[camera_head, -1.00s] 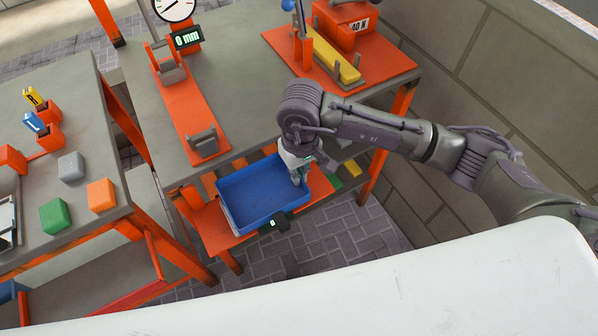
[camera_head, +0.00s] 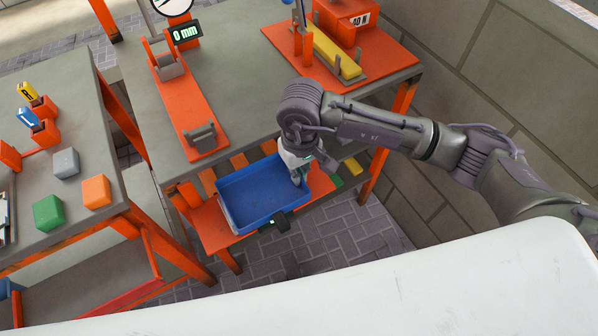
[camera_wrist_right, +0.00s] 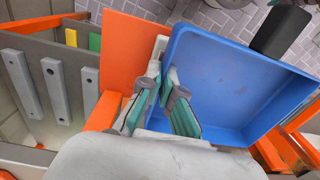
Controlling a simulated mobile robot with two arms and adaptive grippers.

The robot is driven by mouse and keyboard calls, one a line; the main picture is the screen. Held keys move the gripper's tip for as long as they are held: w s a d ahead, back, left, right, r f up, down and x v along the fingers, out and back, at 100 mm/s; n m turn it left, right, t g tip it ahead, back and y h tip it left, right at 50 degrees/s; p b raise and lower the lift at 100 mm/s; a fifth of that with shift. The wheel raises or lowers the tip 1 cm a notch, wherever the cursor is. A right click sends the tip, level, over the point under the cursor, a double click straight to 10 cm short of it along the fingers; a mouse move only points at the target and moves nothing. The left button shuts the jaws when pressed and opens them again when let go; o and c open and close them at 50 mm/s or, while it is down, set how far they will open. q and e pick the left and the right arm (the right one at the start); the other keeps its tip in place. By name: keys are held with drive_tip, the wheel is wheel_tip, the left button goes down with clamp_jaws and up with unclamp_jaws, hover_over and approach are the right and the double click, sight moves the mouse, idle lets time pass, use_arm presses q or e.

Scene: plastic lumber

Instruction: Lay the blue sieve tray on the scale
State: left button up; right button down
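The blue sieve tray (camera_head: 248,200) is over the orange scale board (camera_head: 205,222) on the low shelf and hides most of it. The scale's small dark display (camera_head: 274,223) shows at the tray's near edge. My right gripper (camera_head: 297,178) is at the tray's right end. In the right wrist view the tray (camera_wrist_right: 225,85) shows its open inside, and my right gripper's fingers (camera_wrist_right: 160,75) straddle one tray wall, one inside and one outside. They look shut on it. I cannot tell whether the tray's bottom touches the scale. My left gripper is out of view.
The grey table (camera_head: 235,85) above the shelf carries a gauge rig with a 0 mm display (camera_head: 185,32) and an orange press (camera_head: 345,22). The left table (camera_head: 75,215) holds green, grey and orange blocks. A wall stands at right.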

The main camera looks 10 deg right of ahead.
drive_tip(key=c, duration=1.2)
unclamp_jaws()
drive_tip(key=shift+c, duration=0.2)
wheel_tip(320, 180, up, 12)
drive_tip(key=shift+d, duration=0.15)
